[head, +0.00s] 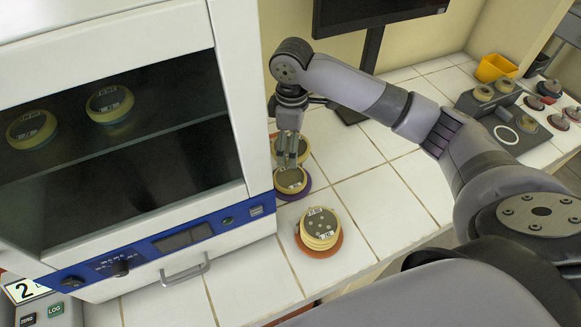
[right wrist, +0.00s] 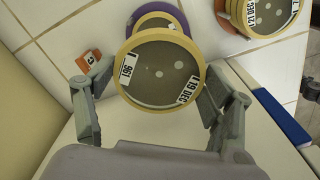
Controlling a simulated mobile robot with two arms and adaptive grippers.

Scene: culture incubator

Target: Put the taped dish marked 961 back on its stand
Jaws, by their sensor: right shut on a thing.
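The dish marked 961 (right wrist: 158,72) fills the middle of the right wrist view, with a yellow taped rim, a grey face and white labels. My right gripper (head: 291,165) is shut on it, one finger at each side of its rim. A purple stand (right wrist: 182,12) shows just past it, with a yellow-rimmed thing partly hidden on it. In the head view, the purple stand (head: 305,191) lies beneath a yellow dish (head: 291,181) at my fingertips, and another yellow rim (head: 304,147) shows behind the fingers; which one is 961 is unclear there. My left gripper is not in view.
A stack of yellow dishes (head: 320,228) stands on an orange stand on the tiles, nearer the viewer. The incubator (head: 235,110) stands close at left, two dishes behind its glass. An orange numbered card (right wrist: 88,62) lies near my finger.

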